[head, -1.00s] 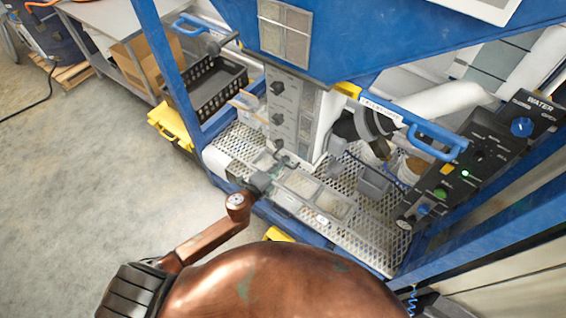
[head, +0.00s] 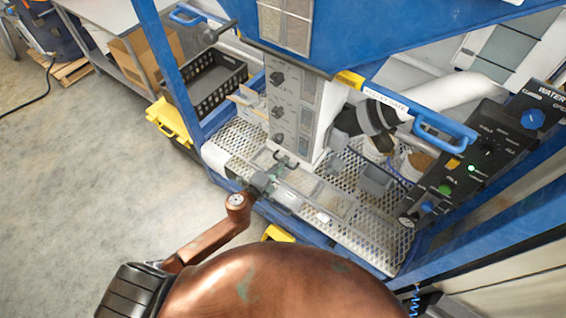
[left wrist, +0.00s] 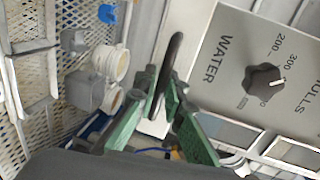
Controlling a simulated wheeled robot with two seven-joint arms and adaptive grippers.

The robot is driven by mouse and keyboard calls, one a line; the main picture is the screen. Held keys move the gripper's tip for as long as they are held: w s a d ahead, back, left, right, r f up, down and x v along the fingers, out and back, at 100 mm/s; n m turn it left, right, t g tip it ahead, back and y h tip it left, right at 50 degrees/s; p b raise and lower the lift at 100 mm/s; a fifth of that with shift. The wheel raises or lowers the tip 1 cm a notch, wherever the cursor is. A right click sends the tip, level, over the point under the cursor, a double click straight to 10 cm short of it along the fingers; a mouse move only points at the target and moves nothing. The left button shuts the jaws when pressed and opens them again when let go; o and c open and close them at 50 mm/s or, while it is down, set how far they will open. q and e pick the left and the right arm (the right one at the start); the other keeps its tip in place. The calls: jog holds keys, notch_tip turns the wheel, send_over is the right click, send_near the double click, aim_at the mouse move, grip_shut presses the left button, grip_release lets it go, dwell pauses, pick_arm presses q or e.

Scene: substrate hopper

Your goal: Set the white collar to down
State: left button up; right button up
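My left gripper (head: 284,160) is over the mesh deck, just in front of the foot of the grey control panel (head: 290,110). In the left wrist view its green-padded fingers (left wrist: 160,100) are apart, on either side of a narrow dark upright piece (left wrist: 174,55). I cannot tell whether they touch it. White ring-shaped parts (left wrist: 110,62) sit beside grey boxes (left wrist: 85,90) at the left of that view. I cannot tell for certain which part is the white collar or how it is set. My right gripper is out of view.
The panel carries a black knob (left wrist: 263,82) by the word WATER. Blue handles (head: 445,133) stick out from the hopper frame. A dark control box (head: 470,165) stands at the right. A black crate (head: 210,85) is at the left. The floor (head: 90,190) at left is open.

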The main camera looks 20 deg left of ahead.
pick_arm(q)
jog(key=shift+o, duration=0.7)
jog(key=shift+f, duration=0.25)
jog(key=v, duration=1.2)
